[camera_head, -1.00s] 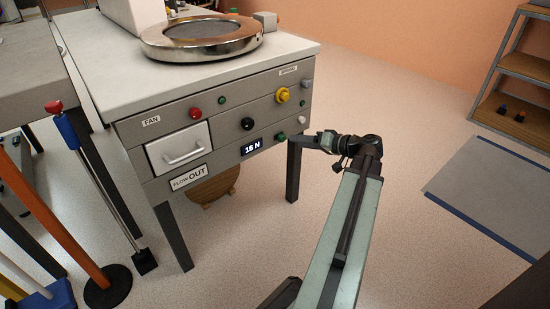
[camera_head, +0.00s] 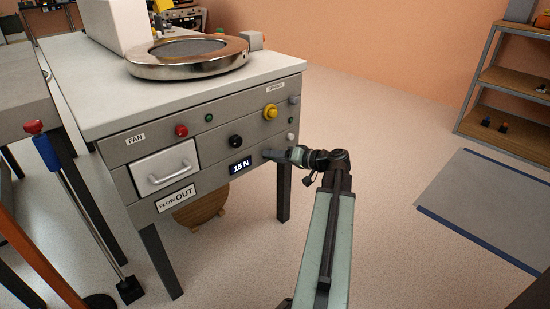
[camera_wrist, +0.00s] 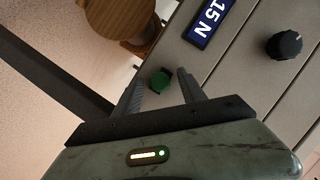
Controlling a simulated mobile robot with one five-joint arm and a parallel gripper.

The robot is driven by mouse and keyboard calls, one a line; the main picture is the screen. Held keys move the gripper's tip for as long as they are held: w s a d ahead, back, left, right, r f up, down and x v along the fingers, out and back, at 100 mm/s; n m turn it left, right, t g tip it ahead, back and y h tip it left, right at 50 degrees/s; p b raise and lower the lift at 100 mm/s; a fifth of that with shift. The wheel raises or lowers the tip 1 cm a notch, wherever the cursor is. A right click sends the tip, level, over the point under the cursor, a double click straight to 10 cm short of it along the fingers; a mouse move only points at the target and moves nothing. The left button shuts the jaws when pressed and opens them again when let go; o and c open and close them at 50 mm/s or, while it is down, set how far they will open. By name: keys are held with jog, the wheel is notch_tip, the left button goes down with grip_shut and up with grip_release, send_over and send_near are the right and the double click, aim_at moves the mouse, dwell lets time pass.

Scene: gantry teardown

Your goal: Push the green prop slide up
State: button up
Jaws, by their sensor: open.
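A green knob (camera_wrist: 160,82), which looks like the prop slide, sits on the lower right of the grey front panel. In the wrist view it lies between the tips of my two fingers, with gaps on both sides. My gripper (camera_wrist: 160,73) is open and empty. In the head view my gripper (camera_head: 270,155) is at the panel's lower right, just right of the "15 N" display (camera_head: 240,165), and hides the green knob. I cannot tell whether a finger touches it.
The panel also holds a black knob (camera_head: 236,141), a yellow knob (camera_head: 271,111), a red button (camera_head: 181,131) and a white drawer (camera_head: 167,170). A round wooden thing (camera_head: 201,208) is under the bench. Floor to the right is clear up to a grey mat (camera_head: 490,200).

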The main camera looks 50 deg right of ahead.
grip_shut()
dwell(1.3)
